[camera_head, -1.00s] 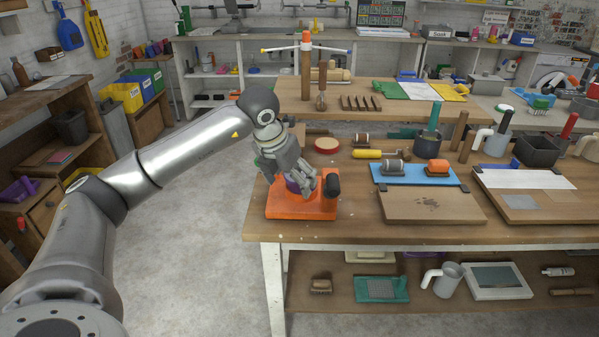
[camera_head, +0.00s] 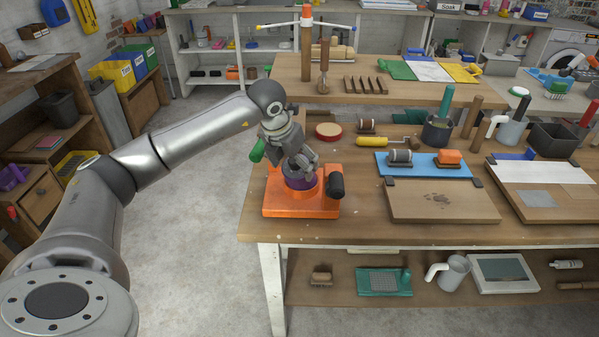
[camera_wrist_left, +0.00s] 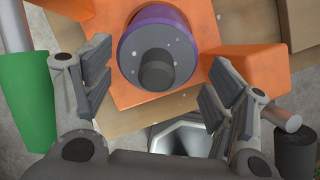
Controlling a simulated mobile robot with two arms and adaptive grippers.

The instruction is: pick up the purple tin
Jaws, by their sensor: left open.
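The purple tin (camera_head: 299,182) sits on the orange device (camera_head: 285,207) at the left front corner of the workbench. In the left wrist view the tin (camera_wrist_left: 128,52) is round, with a purple rim, a grey top and a dark knob in its middle. My left gripper (camera_head: 301,167) is just above the tin in the head view and partly covers it. In the left wrist view my left gripper (camera_wrist_left: 155,93) is open, its fingers apart at either side below the tin, with nothing between them. My right gripper is not in view.
A black knob (camera_head: 336,186) stands at the device's right side. A green handle (camera_head: 257,151) is just left of the gripper. A round red-rimmed tin (camera_head: 328,131) lies behind. A blue board (camera_head: 425,163) and a wooden board (camera_head: 440,203) lie to the right.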

